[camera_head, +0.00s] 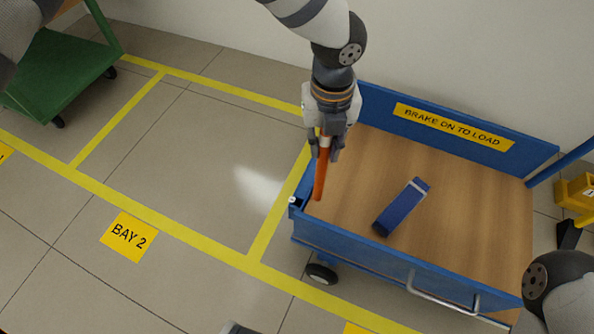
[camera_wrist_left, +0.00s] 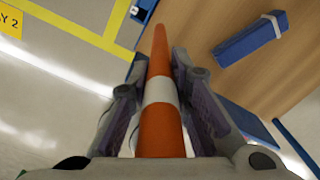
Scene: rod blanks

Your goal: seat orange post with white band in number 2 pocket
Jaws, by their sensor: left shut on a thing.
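My left gripper (camera_head: 326,150) is shut on the orange post (camera_head: 321,178), which hangs down from the fingers close to vertical. It is over the left end of the blue cart in the head view; whether its lower end touches anything I cannot tell. In the left wrist view the orange post (camera_wrist_left: 160,125) runs between the fingers (camera_wrist_left: 158,88), with its white band (camera_wrist_left: 161,90) at the fingers. No number 2 pocket shows in either view. My right gripper is not in view.
A blue cart (camera_head: 375,265) with a wooden deck (camera_head: 470,215) carries a blue post (camera_head: 402,207) with a pale band, lying down. Its back board bears a sign (camera_head: 453,127). A green cart (camera_head: 62,75) stands far left. The floor around the BAY 2 label (camera_head: 129,236) is clear.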

